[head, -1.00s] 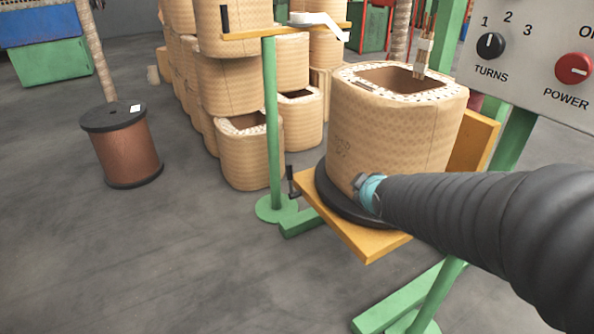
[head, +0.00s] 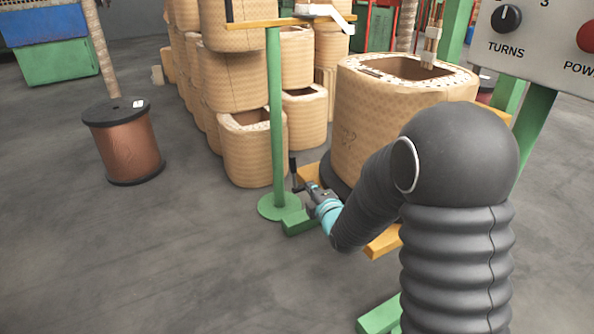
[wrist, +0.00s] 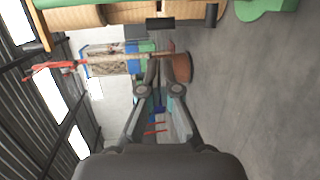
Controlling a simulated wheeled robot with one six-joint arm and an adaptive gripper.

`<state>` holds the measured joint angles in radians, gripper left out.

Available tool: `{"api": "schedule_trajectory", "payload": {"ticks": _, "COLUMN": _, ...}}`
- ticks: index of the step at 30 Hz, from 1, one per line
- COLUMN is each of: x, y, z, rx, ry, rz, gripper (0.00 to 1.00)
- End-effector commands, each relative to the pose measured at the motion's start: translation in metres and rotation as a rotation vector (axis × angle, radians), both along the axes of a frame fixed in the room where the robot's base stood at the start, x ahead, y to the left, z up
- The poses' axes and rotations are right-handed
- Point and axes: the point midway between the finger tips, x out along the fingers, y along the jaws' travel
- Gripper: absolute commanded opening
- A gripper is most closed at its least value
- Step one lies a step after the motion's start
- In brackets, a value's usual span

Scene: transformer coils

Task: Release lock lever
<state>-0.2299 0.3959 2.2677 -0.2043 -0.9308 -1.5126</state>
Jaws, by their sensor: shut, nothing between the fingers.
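The lock lever, a small black upright handle (head: 293,168), stands at the left corner of the yellow platform (head: 384,243) under the large wrapped coil (head: 375,125). My gripper (head: 308,188) is just right of and slightly in front of the lever's lower end; I cannot tell whether they touch. In the wrist view, my gripper (wrist: 160,64) has its fingers together and empty. Black handle pieces (wrist: 160,23) show at the top of that view, beyond the fingertips and beside the yellow edge. My arm hides much of the platform.
A green post (head: 276,110) with a round base rises just left of the lever. A control panel (head: 545,40) hangs at the upper right. Stacked coils (head: 252,150) stand behind, and a copper wire spool (head: 125,142) stands at left. Floor at the front left is clear.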

Motion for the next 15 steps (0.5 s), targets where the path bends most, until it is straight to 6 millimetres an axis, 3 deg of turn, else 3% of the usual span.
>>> {"api": "schedule_trajectory", "payload": {"ticks": 8, "x": 0.008, "y": 0.003, "z": -0.002, "rx": 0.001, "ry": 0.003, "rz": 0.000, "gripper": 0.00}}
{"api": "schedule_trajectory", "payload": {"ticks": 15, "x": 0.043, "y": 0.018, "z": -0.009, "rx": 0.001, "ry": 0.002, "rz": 0.000, "gripper": 0.00}}
